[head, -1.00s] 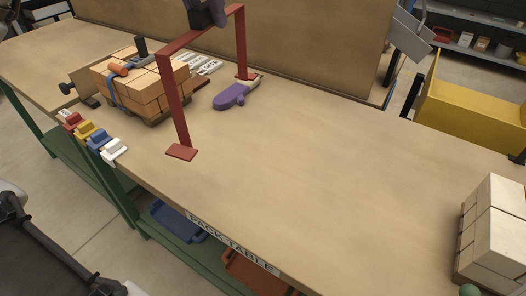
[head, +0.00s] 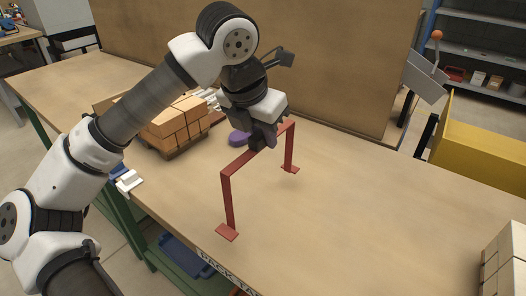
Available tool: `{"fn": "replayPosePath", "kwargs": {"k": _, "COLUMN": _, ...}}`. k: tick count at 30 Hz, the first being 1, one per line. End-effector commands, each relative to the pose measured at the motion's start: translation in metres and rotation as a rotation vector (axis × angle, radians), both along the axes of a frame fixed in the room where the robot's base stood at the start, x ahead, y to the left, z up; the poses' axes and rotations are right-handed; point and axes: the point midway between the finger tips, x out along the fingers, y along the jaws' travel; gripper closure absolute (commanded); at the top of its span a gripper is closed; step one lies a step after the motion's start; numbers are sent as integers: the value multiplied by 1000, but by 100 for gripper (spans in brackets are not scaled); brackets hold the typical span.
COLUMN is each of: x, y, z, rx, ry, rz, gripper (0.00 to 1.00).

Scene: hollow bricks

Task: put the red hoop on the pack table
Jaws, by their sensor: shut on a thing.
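The red hoop (head: 227,203) is a tall, flat-barred arch with two legs that end in small flat feet. It stands upright over the pack table (head: 350,230), one foot near the front edge and the other further back. Its feet look to be at the table top, but I cannot tell whether they touch it. My gripper (head: 263,142) is shut on the top bar of the red hoop from above. My gripper hides part of the bar.
Stacked orange bricks (head: 175,125) stand on the table to the left, partly behind my arm. A purple object (head: 239,138) lies behind the hoop. Pale bricks (head: 505,262) stand at the right edge. The table between the hoop and the pale bricks is clear.

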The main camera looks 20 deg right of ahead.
Motion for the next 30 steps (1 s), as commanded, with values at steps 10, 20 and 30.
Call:
{"fn": "replayPosePath", "kwargs": {"k": 10, "x": 0, "y": 0, "z": -33, "rx": -1, "ry": 2, "rz": 0, "gripper": 100}}
{"fn": "replayPosePath", "kwargs": {"k": 20, "x": 0, "y": 0, "z": -47, "rx": 1, "ry": -1, "rz": 0, "gripper": 100}}
{"fn": "replayPosePath", "kwargs": {"k": 30, "x": 0, "y": 0, "z": -50, "rx": 0, "ry": 0, "rz": 0, "gripper": 58}}
